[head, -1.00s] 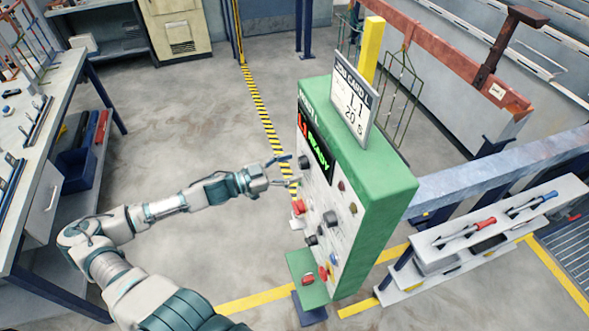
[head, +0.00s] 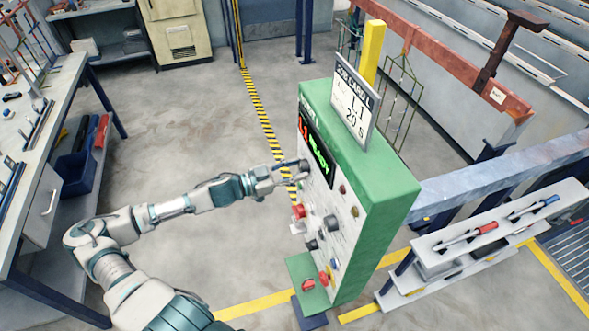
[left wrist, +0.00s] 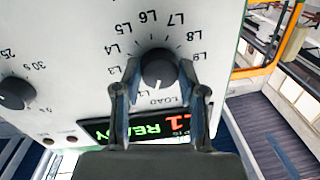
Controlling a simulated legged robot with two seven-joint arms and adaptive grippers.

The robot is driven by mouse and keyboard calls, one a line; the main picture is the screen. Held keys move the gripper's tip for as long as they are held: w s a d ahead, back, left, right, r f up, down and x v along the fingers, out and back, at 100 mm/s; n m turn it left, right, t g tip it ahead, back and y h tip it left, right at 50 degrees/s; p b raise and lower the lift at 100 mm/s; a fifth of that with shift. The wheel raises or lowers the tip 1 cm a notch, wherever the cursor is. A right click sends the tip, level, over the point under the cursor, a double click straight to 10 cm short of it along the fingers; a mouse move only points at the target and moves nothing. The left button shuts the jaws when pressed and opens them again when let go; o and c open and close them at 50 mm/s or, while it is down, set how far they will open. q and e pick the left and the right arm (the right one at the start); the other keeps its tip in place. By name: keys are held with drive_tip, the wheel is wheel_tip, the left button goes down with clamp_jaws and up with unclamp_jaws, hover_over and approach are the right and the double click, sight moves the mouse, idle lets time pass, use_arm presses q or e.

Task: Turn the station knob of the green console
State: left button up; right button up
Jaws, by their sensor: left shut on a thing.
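The green console (head: 388,200) stands right of centre in the head view, its white control panel facing left. My left gripper (head: 296,169) is at the upper knob (head: 305,164), beside the lit display (head: 316,155). In the left wrist view this dark round knob (left wrist: 158,68) sits between the two fingertips of my left gripper (left wrist: 160,75), which is shut on it. A dial marked L1 to L9 runs around the knob, with the word LOAD near it. The display there (left wrist: 140,127) reads L1 READY in red and green. My right gripper is not in view.
A second black knob (left wrist: 14,93) with a seconds scale lies left in the wrist view. A red button (head: 298,211) sits lower on the panel. A card sign (head: 352,102) stands on the console. A workbench (head: 62,100) is at far left; floor between is clear.

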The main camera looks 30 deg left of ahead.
use_arm(q)
drive_tip(key=shift+r+m+p, duration=0.25)
drive_tip(key=shift+m+p, duration=0.15)
drive_tip(key=shift+p, duration=0.4)
drive_tip(key=shift+f+m+p, duration=0.1)
drive_tip(key=shift+m+p, duration=0.3)
drive_tip(key=shift+p, duration=0.1)
drive_tip(key=shift+f, duration=0.1)
drive_tip(key=o, duration=1.1)
drive_tip(key=shift+a, duration=0.1)
drive_tip(key=shift+o, duration=0.2)
drive_tip(key=shift+f, duration=0.1)
drive_tip(key=shift+v, duration=1.2)
drive_tip(key=v, duration=0.9)
drive_tip(key=shift+s+a, duration=0.2)
drive_tip(key=shift+a, duration=0.05)
